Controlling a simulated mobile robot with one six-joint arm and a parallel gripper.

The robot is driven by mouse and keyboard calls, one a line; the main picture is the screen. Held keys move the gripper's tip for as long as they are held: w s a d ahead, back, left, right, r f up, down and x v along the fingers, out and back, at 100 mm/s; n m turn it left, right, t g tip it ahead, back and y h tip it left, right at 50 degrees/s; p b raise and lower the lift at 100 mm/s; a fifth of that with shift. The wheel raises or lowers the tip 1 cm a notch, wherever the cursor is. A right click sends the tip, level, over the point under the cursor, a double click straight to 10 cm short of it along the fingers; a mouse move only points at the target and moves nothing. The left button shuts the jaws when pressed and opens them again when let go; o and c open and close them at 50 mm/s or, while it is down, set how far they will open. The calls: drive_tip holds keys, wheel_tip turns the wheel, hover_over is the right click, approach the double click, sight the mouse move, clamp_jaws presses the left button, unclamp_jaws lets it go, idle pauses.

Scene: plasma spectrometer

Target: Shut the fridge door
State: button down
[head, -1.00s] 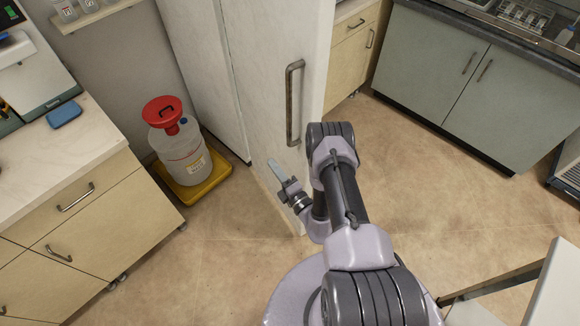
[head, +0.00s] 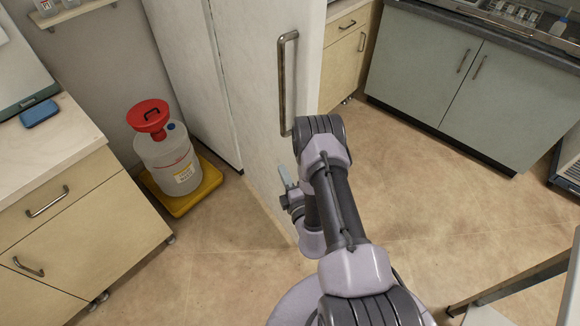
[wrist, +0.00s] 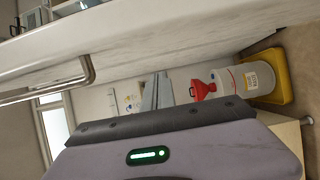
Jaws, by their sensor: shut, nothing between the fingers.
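The fridge door (head: 255,110) is a tall white panel with a vertical metal handle (head: 283,85). In the head view it stands ajar, out from the white fridge body (head: 185,70). My gripper (head: 285,174) is shut and empty, low by the handle-side face of the door, below the handle. I cannot tell whether it touches the door. In the wrist view, the closed fingers (wrist: 156,92) show at the middle, with the door (wrist: 200,42) across the top and its handle (wrist: 75,80) at left. The fridge interior is hidden.
A clear jug with a red funnel (head: 150,117) stands in a yellow tray (head: 190,200) left of the fridge. A wooden drawer unit (head: 80,210) is at left. Grey-green cabinets (head: 490,90) stand at back right. Tiled floor (head: 390,180) between them is clear.

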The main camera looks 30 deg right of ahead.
sight(291, 159)
drive_tip(key=shift+w+d+b, duration=0.95)
drive_tip(key=shift+w+d, duration=1.1)
drive_tip(key=shift+d, duration=0.2)
drive_tip(key=shift+d, duration=0.1)
